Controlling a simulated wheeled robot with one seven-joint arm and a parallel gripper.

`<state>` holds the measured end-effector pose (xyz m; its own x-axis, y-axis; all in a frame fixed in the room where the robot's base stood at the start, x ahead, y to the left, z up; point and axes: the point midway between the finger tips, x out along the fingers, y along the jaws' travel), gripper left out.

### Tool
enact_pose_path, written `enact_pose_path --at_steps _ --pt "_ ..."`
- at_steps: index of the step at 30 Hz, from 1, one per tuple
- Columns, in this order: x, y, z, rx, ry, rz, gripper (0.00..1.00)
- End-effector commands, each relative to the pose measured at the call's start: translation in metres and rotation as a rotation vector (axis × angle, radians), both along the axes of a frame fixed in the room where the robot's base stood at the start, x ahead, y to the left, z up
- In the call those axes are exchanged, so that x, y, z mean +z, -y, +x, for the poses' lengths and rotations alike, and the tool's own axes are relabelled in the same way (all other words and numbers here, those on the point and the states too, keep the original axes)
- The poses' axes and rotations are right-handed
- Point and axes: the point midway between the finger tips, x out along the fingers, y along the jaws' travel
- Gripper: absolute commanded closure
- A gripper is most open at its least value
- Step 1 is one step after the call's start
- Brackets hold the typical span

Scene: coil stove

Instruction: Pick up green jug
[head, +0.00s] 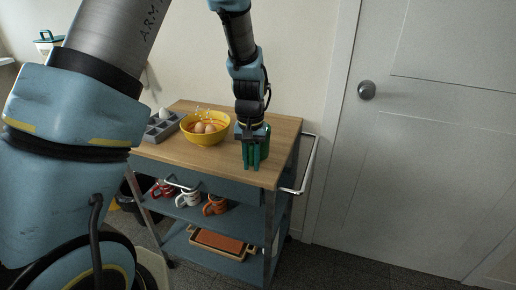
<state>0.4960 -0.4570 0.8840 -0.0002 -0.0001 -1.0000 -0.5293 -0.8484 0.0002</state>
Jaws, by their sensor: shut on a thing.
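The green jug (265,144) stands at the right front of the wooden cart top. It is dark green and partly hidden behind my gripper. I cannot tell whether the jug is clear of the top.
A yellow bowl (193,136) with eggs and a grey egg tray (158,132) are left of the jug. The cart (274,179) has a side rail (308,170) and several mugs on its middle shelf. A white door (430,150) is at right.

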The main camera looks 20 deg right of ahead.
Motion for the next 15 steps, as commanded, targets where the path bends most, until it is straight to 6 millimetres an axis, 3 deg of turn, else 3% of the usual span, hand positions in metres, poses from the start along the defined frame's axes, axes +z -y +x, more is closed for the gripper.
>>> enact_pose_path --at_steps 11,15 --pt "0.001 0.0 0.0 0.0 0.001 -0.001 1.0" --pt "0.013 0.001 0.001 0.0 0.004 -0.003 1.0"
